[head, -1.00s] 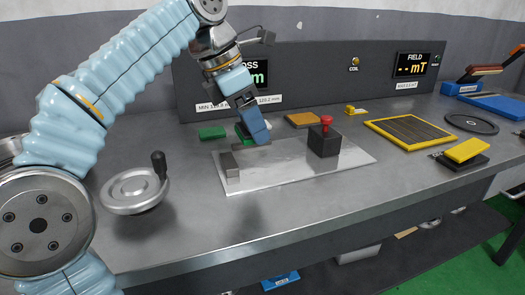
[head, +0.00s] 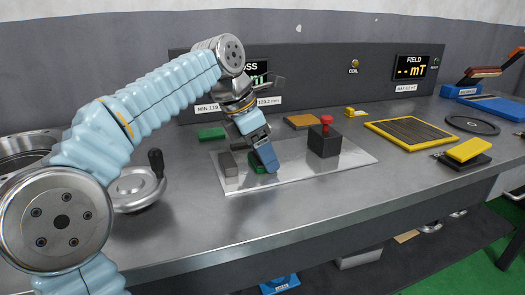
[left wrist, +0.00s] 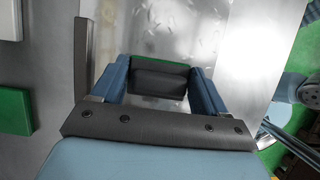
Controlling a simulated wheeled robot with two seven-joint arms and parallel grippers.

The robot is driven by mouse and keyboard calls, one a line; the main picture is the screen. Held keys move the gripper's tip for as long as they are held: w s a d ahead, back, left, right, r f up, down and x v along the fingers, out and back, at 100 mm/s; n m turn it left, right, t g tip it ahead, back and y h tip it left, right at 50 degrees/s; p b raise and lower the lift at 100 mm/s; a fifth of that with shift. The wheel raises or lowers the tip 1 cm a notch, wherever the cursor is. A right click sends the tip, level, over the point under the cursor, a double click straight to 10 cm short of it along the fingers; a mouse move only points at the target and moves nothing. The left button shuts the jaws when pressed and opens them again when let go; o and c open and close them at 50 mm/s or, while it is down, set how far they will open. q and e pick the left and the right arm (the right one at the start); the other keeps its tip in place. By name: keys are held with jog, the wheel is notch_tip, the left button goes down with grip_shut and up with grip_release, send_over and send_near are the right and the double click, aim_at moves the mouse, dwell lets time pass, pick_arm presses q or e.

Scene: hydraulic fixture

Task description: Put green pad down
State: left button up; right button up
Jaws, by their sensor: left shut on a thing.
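My left gripper (head: 263,161) points down over the left part of the bright metal plate (head: 300,175). It is shut on a green pad (head: 256,168), which shows green and dark beside the blue fingers. In the left wrist view the pad (left wrist: 160,80) sits between the two fingers (left wrist: 160,85), with a dark face and a thin green edge. The pad is low at the plate; I cannot tell whether it touches. Another green pad (head: 212,133) lies on the bench behind the plate. My right gripper is not in view.
A grey block (head: 228,164) stands at the plate's left end, close to the gripper. A black block with a red knob (head: 324,140) stands right of it. A handwheel (head: 137,188) is at the left. Bare plate lies in front of the black block.

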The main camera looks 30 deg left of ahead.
pick_arm(q)
jog(key=o, duration=1.1)
jog(key=shift+f, duration=0.1)
jog(key=p+v, duration=0.3)
jog(key=v, duration=0.9)
